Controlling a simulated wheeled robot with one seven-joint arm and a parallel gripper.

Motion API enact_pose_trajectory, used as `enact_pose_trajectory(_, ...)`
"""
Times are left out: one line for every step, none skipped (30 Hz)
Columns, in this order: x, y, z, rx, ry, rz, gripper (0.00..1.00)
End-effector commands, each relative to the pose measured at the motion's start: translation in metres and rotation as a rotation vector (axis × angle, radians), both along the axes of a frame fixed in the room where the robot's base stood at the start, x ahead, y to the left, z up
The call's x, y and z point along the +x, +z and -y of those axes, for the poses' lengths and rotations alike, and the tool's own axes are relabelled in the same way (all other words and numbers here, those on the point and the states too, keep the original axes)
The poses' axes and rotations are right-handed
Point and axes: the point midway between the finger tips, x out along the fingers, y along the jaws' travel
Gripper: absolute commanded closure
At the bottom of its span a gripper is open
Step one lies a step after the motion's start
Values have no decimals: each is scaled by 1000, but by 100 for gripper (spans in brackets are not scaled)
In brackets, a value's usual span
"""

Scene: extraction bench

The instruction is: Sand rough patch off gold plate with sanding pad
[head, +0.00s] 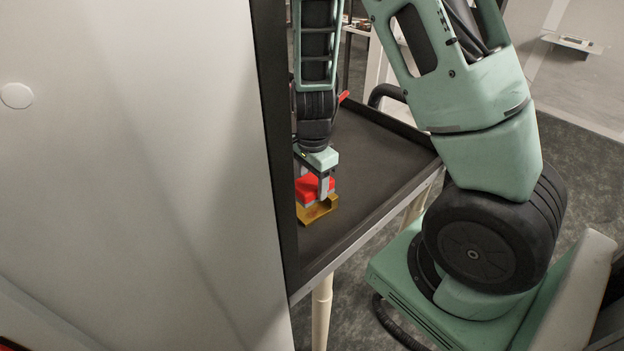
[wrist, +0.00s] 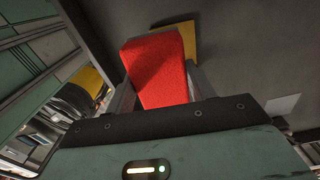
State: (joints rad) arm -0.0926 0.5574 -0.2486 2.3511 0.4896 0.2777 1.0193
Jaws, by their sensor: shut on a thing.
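The sanding pad is a red block, seen in the head view (head: 307,187) and large in the wrist view (wrist: 158,68). My gripper (head: 313,190) points down and is shut on the red pad, with a finger on either side of it. The gold plate (head: 318,211) lies on the dark bench top right under the pad. In the wrist view a corner of the plate (wrist: 188,40) shows beyond the pad. The pad looks on or very close to the plate; I cannot tell if they touch. The rough patch is not visible.
The dark bench top (head: 375,150) has a raised rim and is clear to the right of the plate. A large pale panel (head: 130,170) fills the left of the head view and hides part of the bench. A small red item (head: 343,96) shows behind my wrist.

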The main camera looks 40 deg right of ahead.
Motion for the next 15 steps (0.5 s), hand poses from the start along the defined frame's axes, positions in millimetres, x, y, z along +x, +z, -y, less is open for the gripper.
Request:
enact_pose_trajectory(0, -7, 0, 0, 0, -1, 64)
enact_pose_trajectory(0, -9, 0, 0, 0, -1, 64)
enact_pose_trajectory(0, -13, 0, 0, 0, -1, 64)
enact_pose_trajectory(0, -16, 0, 0, 0, -1, 64)
enact_pose_trajectory(0, -19, 0, 0, 0, -1, 64)
enact_pose_trajectory(0, -22, 0, 0, 0, -1, 64)
enact_pose_trajectory(0, -25, 0, 0, 0, -1, 64)
enact_pose_trajectory(0, -28, 0, 0, 0, -1, 64)
enact_pose_trajectory(0, -32, 0, 0, 1, -1, 64)
enact_pose_trajectory(0, -35, 0, 0, 1, -1, 64)
enact_pose_trajectory(0, -38, 0, 1, 1, -1, 64)
enact_pose_trajectory(0, -42, 0, 1, 1, -1, 64)
enact_pose_trajectory(0, -44, 0, 1, 1, -1, 64)
enact_pose_trajectory(0, -47, 0, 1, 1, -1, 64)
enact_pose_trajectory(0, -51, 0, 1, 1, 0, 64)
